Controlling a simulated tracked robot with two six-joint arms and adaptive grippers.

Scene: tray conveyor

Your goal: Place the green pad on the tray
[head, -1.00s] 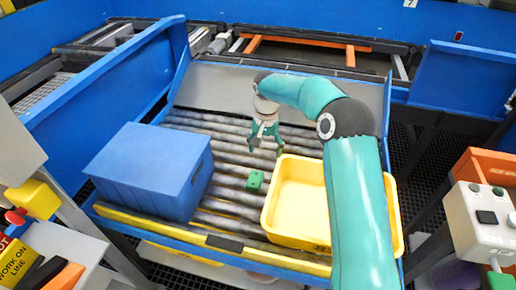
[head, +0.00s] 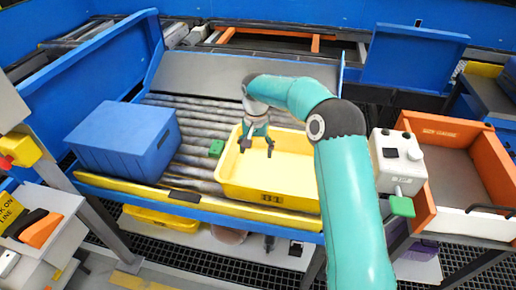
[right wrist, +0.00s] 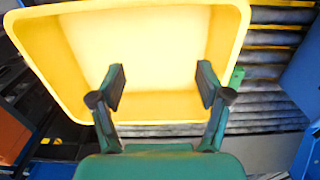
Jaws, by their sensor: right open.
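The green pad (head: 216,148) looks like a small green block lying on the rollers, just left of the yellow tray (head: 268,197). In the right wrist view a sliver of the green pad (right wrist: 237,78) shows beside the right rim of the tray (right wrist: 238,25). My right gripper (head: 257,150) is open over the left part of the tray. In the right wrist view its two fingers (right wrist: 161,82) stand apart with nothing between them, and the tray appears empty there. My right arm covers the tray's right end in the head view. My left gripper is out of view.
A blue box (head: 120,145) stands on the rollers to the left. Bare rollers (head: 190,160) lie between it and the tray. A control box (head: 398,160) with a green piece (head: 402,206) below it and an orange bin (head: 485,180) are on the right.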

